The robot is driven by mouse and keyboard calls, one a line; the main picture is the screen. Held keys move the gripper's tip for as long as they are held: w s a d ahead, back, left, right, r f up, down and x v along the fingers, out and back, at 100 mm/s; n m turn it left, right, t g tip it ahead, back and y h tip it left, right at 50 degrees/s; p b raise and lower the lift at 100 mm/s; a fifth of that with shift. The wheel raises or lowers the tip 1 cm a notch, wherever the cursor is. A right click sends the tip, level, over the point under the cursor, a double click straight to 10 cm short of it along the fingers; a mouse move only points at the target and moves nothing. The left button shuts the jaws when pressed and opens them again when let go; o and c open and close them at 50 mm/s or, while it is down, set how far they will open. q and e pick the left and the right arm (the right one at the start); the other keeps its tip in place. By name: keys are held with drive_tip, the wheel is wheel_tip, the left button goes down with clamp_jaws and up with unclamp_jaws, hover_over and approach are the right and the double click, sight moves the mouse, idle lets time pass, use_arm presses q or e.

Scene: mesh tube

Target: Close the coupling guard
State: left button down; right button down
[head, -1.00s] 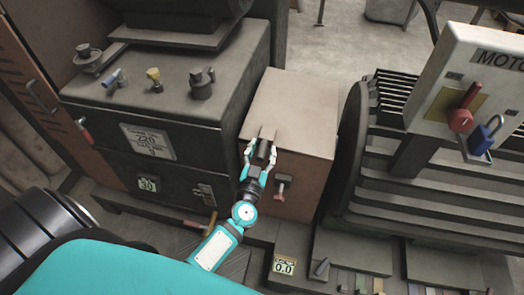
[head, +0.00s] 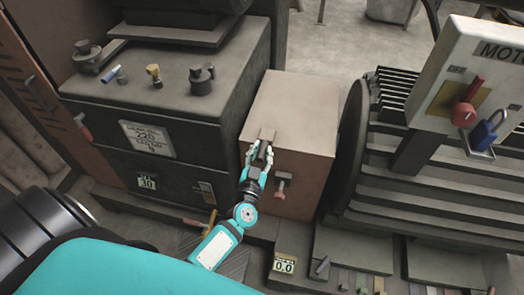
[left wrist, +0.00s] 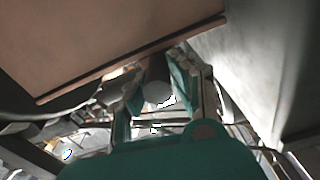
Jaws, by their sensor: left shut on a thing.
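The coupling guard (head: 292,108) is a box with a pale tan top and reddish-brown front, between the dark gearbox and the ribbed motor. Its top looks level in the head view. I cannot tell whether a small gap is left under it. A dark handle (head: 264,135) projects at its front upper edge. My left gripper (head: 259,151) is shut on this handle. In the left wrist view the fingers (left wrist: 158,88) sit on both sides of the grey handle, below the guard's brown panel (left wrist: 120,40). A red-handled latch (head: 281,186) is on the guard's front, right of the gripper. My right gripper is out of view.
The gearbox (head: 190,108) stands close on the left, with fittings on top. The motor (head: 420,190) is close on the right. A control box (head: 470,70) with a red switch and blue padlock hangs at the upper right.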

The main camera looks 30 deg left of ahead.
use_arm(q)
drive_tip(key=shift+s+f, duration=0.15)
drive_tip(key=shift+f, duration=0.4)
drive_tip(key=c, duration=1.4)
unclamp_jaws()
drive_tip(key=shift+o, duration=1.3)
drive_tip(key=shift+r, duration=0.15)
drive_tip(key=v, duration=1.2)
drive_tip(key=shift+a, duration=0.1)
